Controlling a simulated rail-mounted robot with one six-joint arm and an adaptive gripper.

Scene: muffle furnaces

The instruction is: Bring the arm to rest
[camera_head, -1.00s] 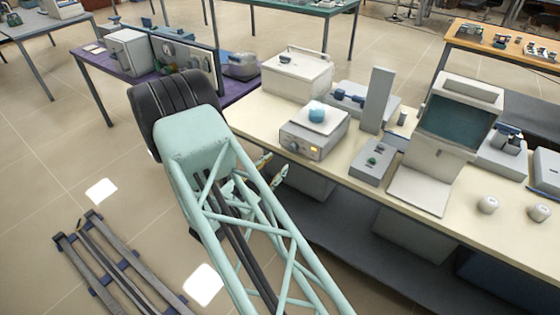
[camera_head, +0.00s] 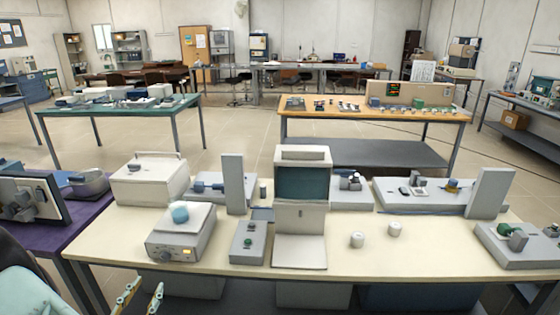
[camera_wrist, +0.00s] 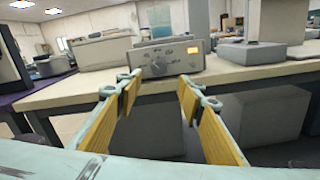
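My gripper (camera_head: 138,299) shows at the lower left of the head view, in front of the cream table's front edge. In the wrist view my gripper (camera_wrist: 154,97) has its two yellow-padded fingers spread apart, with nothing between them. A grey device with a dial and a lit orange display (camera_wrist: 167,60) stands on the table beyond the fingertips. The same device (camera_head: 178,247) carries a light-blue round object (camera_head: 180,213) on top in the head view. Part of my arm shows at the lower left corner.
A purple table (camera_head: 60,235) is at left. Green and orange tables stand behind, with open floor between.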

